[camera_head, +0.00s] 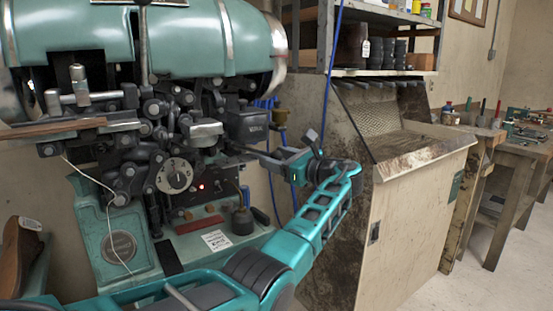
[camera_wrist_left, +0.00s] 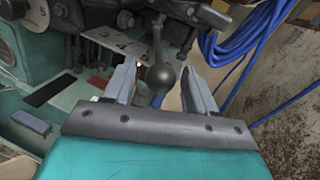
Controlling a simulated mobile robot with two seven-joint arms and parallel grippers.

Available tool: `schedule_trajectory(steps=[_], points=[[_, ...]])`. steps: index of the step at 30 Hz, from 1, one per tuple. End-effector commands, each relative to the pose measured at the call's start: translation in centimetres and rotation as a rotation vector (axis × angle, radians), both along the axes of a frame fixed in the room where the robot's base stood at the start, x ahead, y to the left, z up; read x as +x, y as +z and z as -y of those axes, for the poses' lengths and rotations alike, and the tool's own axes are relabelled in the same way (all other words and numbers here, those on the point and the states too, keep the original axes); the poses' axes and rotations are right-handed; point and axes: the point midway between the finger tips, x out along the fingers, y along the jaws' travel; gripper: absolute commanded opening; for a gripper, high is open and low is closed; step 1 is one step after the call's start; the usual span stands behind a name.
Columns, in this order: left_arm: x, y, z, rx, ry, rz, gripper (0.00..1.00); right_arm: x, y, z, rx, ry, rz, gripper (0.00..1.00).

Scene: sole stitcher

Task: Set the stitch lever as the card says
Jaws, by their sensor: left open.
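The stitch lever shows in the left wrist view as a thin rod with a dark round knob (camera_wrist_left: 160,78) at its lower end. A pale scale plate (camera_wrist_left: 112,38) with numbers, a 3 and a 4 among them, lies just behind it. My left gripper (camera_wrist_left: 159,84) is open, with one finger on each side of the knob; I cannot tell whether either touches it. In the head view my left gripper (camera_head: 282,162) is at the machine's right side, and the lever is hard to pick out there. A white card (camera_head: 216,240) lies on the machine's base, its print too small to read. My right gripper is out of view.
The teal sole stitcher (camera_head: 190,40) fills the left, with a numbered dial (camera_head: 174,176) and a lit red lamp (camera_head: 201,186). Blue cables (camera_wrist_left: 245,35) hang close right of the gripper. A dirty metal cabinet (camera_head: 400,220) stands to the right. A brown shoe (camera_head: 20,255) is at far left.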

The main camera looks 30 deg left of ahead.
Motion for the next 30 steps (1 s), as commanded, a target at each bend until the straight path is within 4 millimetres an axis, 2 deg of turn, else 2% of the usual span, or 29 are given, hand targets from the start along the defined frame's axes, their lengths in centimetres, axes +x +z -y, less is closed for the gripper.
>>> schedule_trajectory(steps=[12,16,22,30], points=[[-1.3,0.0,8.4,0.000,-0.004,-0.002,0.56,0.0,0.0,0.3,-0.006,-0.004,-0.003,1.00],[-1.6,0.0,10.5,0.000,-0.003,-0.001,0.56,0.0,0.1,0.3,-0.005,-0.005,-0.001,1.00],[-1.9,-0.1,12.1,0.000,-0.001,-0.002,0.56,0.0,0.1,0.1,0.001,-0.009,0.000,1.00],[-1.9,-0.1,12.3,0.000,0.000,-0.002,0.56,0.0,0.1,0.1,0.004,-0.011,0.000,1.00]])
